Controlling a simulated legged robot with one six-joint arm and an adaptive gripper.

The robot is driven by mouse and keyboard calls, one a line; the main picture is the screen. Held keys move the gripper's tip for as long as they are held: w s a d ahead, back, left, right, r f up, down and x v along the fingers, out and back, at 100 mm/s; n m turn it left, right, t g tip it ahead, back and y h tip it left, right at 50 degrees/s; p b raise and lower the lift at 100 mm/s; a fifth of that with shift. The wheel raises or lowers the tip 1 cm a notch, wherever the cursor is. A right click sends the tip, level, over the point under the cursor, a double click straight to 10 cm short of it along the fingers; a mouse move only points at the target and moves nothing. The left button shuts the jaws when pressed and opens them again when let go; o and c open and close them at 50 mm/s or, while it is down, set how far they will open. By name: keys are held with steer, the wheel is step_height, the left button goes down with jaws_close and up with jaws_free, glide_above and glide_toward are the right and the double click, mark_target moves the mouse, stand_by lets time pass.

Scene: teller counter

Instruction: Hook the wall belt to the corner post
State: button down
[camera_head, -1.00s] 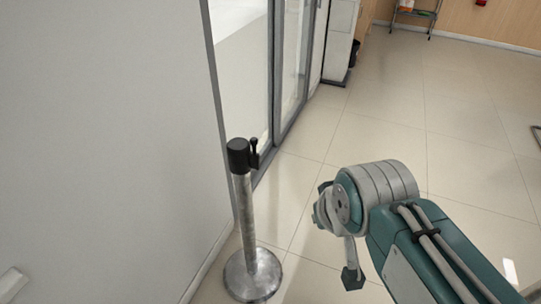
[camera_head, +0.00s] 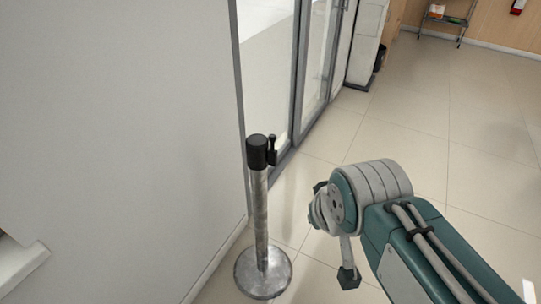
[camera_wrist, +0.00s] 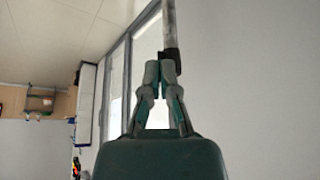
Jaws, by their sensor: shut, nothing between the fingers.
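The corner post (camera_head: 261,215) stands upright near the wall's corner in the head view, a grey metal pole on a round base with a black head (camera_head: 257,152). A small black upright piece (camera_head: 272,150) sticks out on the head's right side. In the wrist view, which looks upside down, the black head (camera_wrist: 171,62) appears just beyond my gripper (camera_wrist: 160,68). The fingers are shut and empty; whether they touch the head cannot be told. In the head view my arm is right of the post, with a floor gap between. I cannot make out the wall belt.
A plain wall (camera_head: 120,120) fills the left, with a white ledge (camera_head: 18,265) at the lower left. A grey-framed glass door (camera_head: 318,65) stands behind the post. A wire shelf (camera_head: 446,20) is at the back. Tiled floor (camera_head: 430,130) on the right is open.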

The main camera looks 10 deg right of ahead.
steer(key=c, duration=1.1)
jaws_free()
steer(key=o, duration=0.5)
steer(key=shift+w+f, duration=0.1)
steer(key=shift+w, duration=0.25)
steer(key=shift+c, duration=0.2)
steer(key=t, duration=0.6)
glide_toward(272, 142)
steer(key=s+a+r, duration=0.2)
steer(key=s, duration=0.6)
steer(key=w+f+t+h, duration=0.1)
steer(key=w+f+t, duration=0.1)
steer(key=w, duration=0.4)
steer(key=w+d+f+m+t, duration=0.1)
steer(key=w+f+t, duration=0.1)
steer(key=w, duration=0.4)
steer(key=w+d+f+t+h, duration=0.1)
steer(key=w+f+t, duration=0.1)
steer(key=w, duration=0.3)
steer(key=shift+w+d+f+m+h, duration=0.1)
steer(key=shift+w+f+m+h, duration=0.1)
steer(key=shift+f, duration=0.2)
steer(key=shift+w+d+f+m+h, duration=0.1)
steer(key=shift+w+f, duration=0.1)
steer(key=shift+f, duration=0.25)
steer(key=shift+c, duration=0.4)
jaws_close()
